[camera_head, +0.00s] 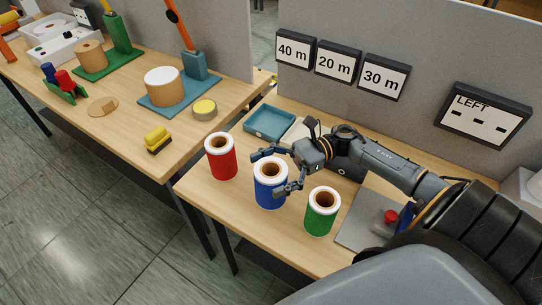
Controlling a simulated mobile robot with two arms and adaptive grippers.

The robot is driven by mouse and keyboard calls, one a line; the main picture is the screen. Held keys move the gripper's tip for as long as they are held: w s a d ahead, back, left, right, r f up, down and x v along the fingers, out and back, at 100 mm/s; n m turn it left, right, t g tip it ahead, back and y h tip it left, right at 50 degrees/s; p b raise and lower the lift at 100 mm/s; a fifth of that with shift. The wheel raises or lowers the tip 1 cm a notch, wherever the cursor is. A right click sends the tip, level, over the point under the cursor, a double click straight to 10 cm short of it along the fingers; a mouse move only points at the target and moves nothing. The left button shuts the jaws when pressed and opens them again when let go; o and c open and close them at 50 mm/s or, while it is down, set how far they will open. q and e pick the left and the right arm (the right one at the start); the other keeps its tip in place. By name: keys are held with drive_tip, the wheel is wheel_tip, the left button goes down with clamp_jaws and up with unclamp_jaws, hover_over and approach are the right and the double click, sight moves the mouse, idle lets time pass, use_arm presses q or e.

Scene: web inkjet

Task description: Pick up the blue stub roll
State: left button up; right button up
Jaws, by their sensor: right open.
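The blue stub roll (270,188) stands upright on the right wooden table, with a white rim and a brown core. It is between a red roll (222,160) on its left and a green roll (321,216) on its right. My right gripper (272,171) is open, its two fingers on either side of the top of the blue roll. One finger is at the roll's far left and the other is at its right. I cannot tell whether they touch it. My left gripper is not in view.
A teal tray (269,123) lies behind the rolls. A grey plate with a red button (390,216) is at the right. Signs (337,63) hang on the grey partition. The left table (130,130) holds more rolls and stands. A gap separates the tables.

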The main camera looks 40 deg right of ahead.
drive_tip(key=shift+w+a+p, duration=0.15)
drive_tip(key=shift+a+p, duration=0.15)
drive_tip(key=shift+a, duration=1.1)
drive_tip(key=c, duration=1.4)
drive_tip(key=shift+c, duration=0.9)
